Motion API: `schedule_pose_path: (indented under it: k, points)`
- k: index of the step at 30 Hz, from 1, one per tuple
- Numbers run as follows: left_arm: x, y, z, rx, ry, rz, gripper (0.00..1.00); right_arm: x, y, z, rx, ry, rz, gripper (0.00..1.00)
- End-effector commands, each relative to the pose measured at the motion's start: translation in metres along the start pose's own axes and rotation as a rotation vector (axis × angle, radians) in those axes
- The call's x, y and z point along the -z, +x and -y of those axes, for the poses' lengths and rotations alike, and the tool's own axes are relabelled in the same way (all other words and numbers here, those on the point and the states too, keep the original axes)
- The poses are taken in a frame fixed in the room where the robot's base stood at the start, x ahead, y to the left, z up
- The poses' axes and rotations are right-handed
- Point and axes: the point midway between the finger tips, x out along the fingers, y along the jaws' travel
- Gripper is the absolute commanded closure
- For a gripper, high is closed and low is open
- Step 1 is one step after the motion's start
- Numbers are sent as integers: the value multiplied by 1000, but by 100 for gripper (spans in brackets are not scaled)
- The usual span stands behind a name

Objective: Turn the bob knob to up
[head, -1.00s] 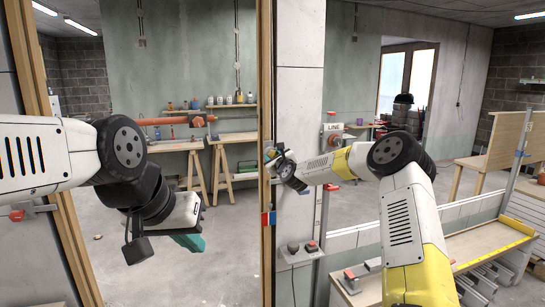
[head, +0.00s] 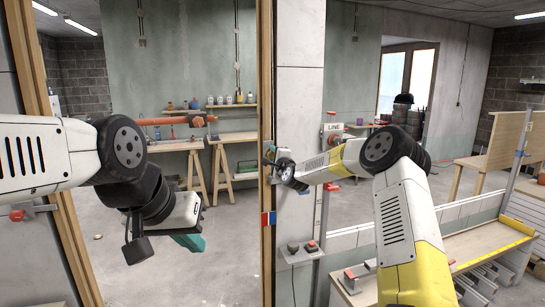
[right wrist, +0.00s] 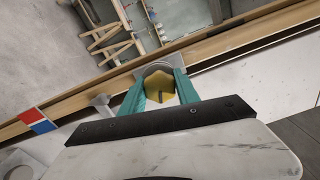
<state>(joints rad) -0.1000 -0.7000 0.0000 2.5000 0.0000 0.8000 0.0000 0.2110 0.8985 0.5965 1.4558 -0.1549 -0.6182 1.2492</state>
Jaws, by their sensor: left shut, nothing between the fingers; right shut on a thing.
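In the head view my right gripper (head: 269,154) is at the post beside the white pillar, and the knob is hidden or too small to make out. My left gripper (head: 190,242) is shut and empty, hanging at the left, well away from the knob.
A red, white and blue plate (head: 268,219) is on the post below my right gripper. A small button box (head: 300,252) is on the pillar lower down. A workbench (head: 480,243) stands at the right. Open floor (head: 225,250) shows through the opening.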

Motion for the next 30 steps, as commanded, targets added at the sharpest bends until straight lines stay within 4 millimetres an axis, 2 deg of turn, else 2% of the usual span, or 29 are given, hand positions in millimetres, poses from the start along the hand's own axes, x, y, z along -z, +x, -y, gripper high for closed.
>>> schedule_pose_path:
  k: [30]
  points:
    - [0,0,0,0,0,0,100,0,0,-2,4,-965,21,100]
